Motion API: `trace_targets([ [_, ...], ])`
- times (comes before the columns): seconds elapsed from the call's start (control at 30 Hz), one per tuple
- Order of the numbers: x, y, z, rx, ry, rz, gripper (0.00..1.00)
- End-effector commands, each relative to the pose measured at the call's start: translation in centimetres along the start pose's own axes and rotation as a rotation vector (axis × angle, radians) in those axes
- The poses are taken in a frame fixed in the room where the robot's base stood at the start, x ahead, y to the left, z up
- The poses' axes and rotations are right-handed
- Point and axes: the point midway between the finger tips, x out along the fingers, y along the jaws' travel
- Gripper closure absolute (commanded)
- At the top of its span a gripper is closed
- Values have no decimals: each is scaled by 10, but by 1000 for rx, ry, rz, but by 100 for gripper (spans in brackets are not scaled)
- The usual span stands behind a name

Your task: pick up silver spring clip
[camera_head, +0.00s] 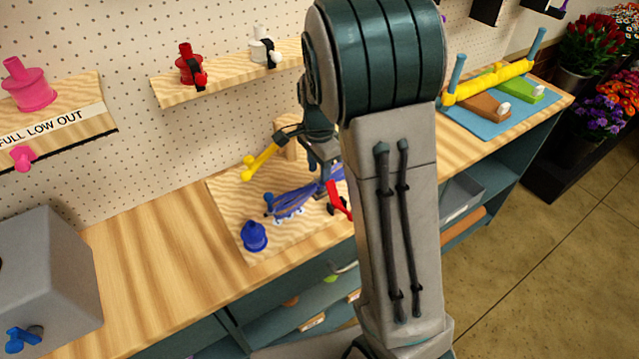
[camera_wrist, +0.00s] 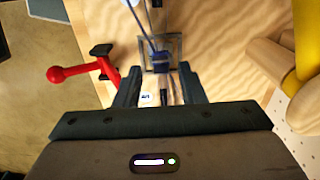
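I cannot make out a silver spring clip for certain. In the wrist view, a thin grey square frame (camera_wrist: 176,42) lies on the wooden board just beyond my fingertips, with a small dark blue piece (camera_wrist: 161,60) inside its outline; it may be the clip. My gripper (camera_wrist: 160,78) points down at the board with its two fingers apart, one on each side of the blue piece. I see no finger contact. In the head view my gripper (camera_head: 322,184) is over the board, largely hidden by my own arm.
A red lever (camera_wrist: 70,73) lies close left of my fingers.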

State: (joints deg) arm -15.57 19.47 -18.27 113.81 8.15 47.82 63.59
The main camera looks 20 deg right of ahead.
Motion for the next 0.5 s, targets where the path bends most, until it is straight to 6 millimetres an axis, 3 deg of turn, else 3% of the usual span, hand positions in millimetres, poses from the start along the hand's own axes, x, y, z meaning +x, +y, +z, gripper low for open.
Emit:
trace_targets([
  [0.23, 33, 0, -3, 1, -1, 5, 64],
  [0.5, 38, 0, -3, -1, 0, 1, 64],
])
